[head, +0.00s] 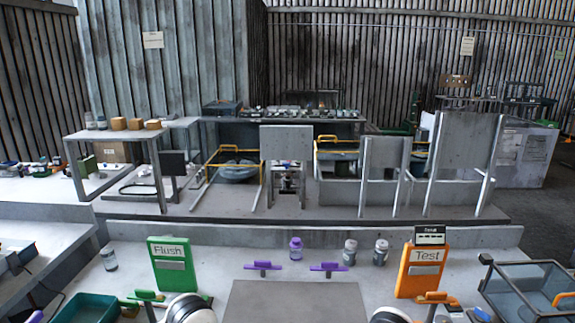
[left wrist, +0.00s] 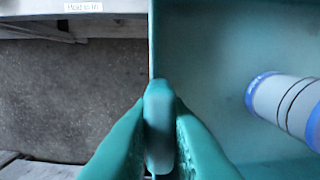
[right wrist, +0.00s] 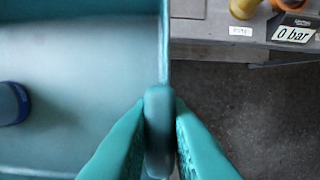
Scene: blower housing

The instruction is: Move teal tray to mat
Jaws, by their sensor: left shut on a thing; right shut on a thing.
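My left gripper (left wrist: 160,125) is shut on the side wall of the teal tray (left wrist: 215,40) in the left wrist view. My right gripper (right wrist: 160,125) is shut on the opposite wall of the teal tray (right wrist: 80,60) in the right wrist view. A white cylinder with blue bands (left wrist: 292,108) lies in the tray, and a dark blue end of an item (right wrist: 12,103) shows at its left in the right wrist view. Dark floor shows beside both held walls. A grey flat rectangle (head: 293,302), apparently the mat, lies at the bottom middle of the head view. The held tray and both grippers are not visible there.
A green Flush panel (head: 172,264) and an orange Test panel (head: 418,270) stand on the bench either side of the grey rectangle. Purple handles (head: 263,266) and several bottles (head: 349,252) stand behind it. A green bin (head: 85,308) and a dark basket (head: 530,288) flank the area.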

